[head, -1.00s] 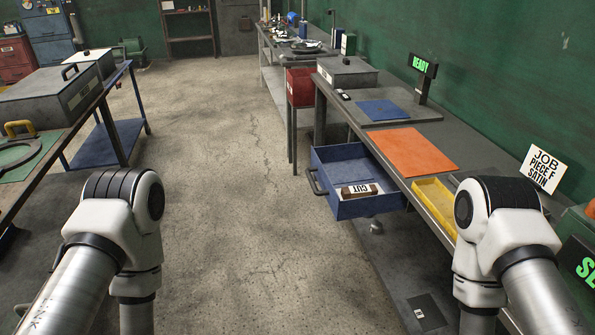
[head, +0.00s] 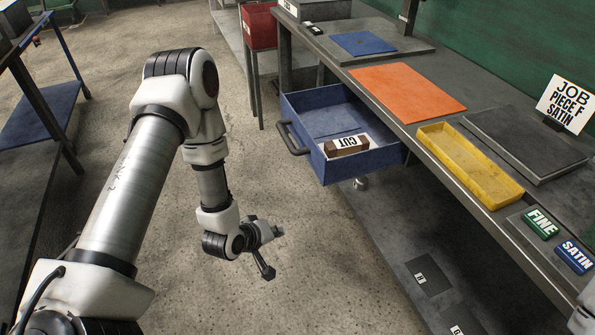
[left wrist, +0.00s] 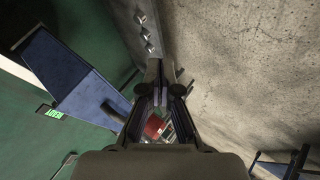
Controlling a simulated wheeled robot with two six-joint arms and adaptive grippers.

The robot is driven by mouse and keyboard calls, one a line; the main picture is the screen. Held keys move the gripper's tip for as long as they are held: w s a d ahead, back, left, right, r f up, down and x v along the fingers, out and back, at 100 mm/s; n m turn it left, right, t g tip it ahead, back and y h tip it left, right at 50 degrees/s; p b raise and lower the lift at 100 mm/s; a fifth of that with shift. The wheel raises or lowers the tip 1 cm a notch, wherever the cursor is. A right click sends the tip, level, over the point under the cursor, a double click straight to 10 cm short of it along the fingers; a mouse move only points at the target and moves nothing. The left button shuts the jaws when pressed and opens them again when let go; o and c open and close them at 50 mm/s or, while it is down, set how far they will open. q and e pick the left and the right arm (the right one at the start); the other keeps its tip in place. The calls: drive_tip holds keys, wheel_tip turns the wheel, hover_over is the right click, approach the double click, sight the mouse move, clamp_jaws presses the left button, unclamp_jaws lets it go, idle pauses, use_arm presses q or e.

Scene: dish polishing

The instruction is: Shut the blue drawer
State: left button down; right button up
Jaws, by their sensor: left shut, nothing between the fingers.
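The blue drawer (head: 333,178) hangs open under the workbench in the head view, with its dark handle (head: 292,138) on the side facing the aisle. My right gripper is not in view.
The workbench (head: 432,48) carries an orange mat (head: 408,90), a yellow tray (head: 470,165) and a job card (head: 567,102). A red box (head: 259,26) stands beyond the drawer. Bare concrete floor (head: 330,270) lies in front of the drawer.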

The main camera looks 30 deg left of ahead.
use_arm(q)
drive_tip(key=w+a+f+n+t+b, duration=0.3)
drive_tip(key=w+a+n+t+b, duration=0.15)
drive_tip(key=w, duration=0.25)
drive_tip(key=w+a+r+n+t+y+b, duration=0.3)
drive_tip(key=a+r+n+t+b, duration=0.35)
drive_tip(key=a, duration=0.45)
drive_tip(key=w+d+r, duration=0.2)
drive_tip(key=w+r, duration=0.1)
drive_tip(key=w, duration=1)
drive_tip(key=shift+b, duration=0.45)
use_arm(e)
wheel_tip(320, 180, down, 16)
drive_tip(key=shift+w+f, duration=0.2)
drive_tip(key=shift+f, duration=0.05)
use_arm(q)
drive_tip(key=shift+d, duration=0.2)
